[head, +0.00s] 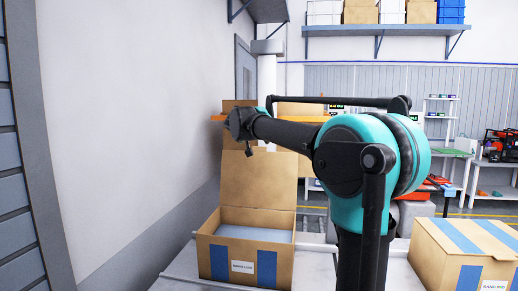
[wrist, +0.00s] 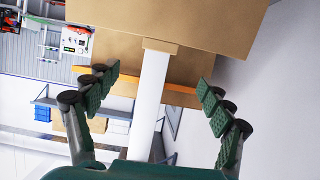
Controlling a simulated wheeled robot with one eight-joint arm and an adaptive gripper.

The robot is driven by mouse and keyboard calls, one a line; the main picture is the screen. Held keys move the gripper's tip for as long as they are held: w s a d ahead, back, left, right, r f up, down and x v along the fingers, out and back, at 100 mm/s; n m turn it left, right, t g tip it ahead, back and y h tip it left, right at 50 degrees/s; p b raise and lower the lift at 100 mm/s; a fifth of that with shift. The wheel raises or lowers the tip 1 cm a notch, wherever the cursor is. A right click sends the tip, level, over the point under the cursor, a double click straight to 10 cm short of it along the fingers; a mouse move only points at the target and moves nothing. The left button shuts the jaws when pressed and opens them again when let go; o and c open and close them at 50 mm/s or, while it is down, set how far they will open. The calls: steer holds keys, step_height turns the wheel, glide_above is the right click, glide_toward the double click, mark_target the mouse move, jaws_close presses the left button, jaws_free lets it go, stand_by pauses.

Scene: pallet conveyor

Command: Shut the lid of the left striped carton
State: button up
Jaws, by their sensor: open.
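The left striped carton (head: 219,262) is tan with two blue stripes and a white label on its front. Its lid (head: 258,181) stands raised at the back, and a grey-blue surface shows inside the open top. My gripper (head: 238,123) is near the lid's upper left corner in the head view, above its top edge; the depth between them is unclear. In the wrist view my gripper (wrist: 155,97) shows its two green-padded fingers spread apart with nothing between them gripped. A tan panel (wrist: 165,22) spans the top there; I cannot tell whether it is this lid.
A second striped carton (head: 445,247) with its top closed stands at the right. A pale wall (head: 125,110) is close on the left. Tan boxes on an orange beam (head: 313,118) stand behind the lid. A wall shelf (head: 385,29) holds boxes and blue bins.

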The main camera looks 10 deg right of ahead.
mark_target(259, 148)
steer(key=x, duration=1.2)
steer(key=shift+w, duration=0.15)
steer(key=c, duration=1.7)
